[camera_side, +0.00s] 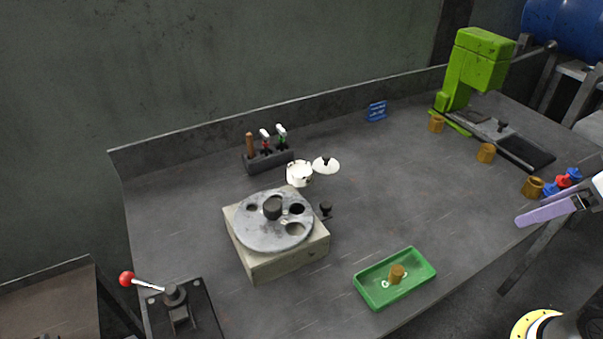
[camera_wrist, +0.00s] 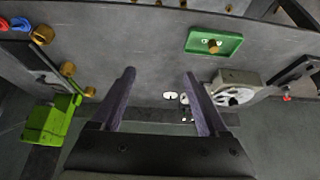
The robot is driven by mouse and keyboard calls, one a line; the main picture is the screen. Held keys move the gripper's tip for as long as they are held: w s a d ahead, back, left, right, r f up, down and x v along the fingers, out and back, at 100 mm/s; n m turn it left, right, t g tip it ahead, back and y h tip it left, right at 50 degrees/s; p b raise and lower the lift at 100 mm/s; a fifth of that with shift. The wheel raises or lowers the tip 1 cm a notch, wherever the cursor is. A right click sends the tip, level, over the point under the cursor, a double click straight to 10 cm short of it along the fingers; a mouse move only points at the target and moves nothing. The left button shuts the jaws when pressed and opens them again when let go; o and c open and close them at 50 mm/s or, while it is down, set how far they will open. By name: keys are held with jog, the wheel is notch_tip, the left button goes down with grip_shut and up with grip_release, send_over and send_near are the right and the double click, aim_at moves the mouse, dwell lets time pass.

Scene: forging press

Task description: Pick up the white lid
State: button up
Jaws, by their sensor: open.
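The white lid (camera_side: 326,165) with a small dark knob lies at mid-table in the side view, just right of a white pot (camera_side: 299,173). In the wrist view the lid (camera_wrist: 170,95) is a small white oval left of the pot (camera_wrist: 184,98), seen between my fingers. My gripper (camera_wrist: 159,74) has its two purple fingers wide apart with nothing between them. In the side view my gripper (camera_side: 521,220) is at the right edge, far from the lid and above the table's front side. The fingers overlap there.
A box with a grey holed disc (camera_side: 273,238) stands in front of the pot. A tool rack (camera_side: 268,160) is behind it. A green tray (camera_side: 360,285) holds a brown cylinder. A green press (camera_side: 478,62) and several brown cylinders are at right. Table right of the lid is clear.

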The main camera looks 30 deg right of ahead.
jog(key=o, duration=0.4)
jog(key=shift+c, duration=0.2)
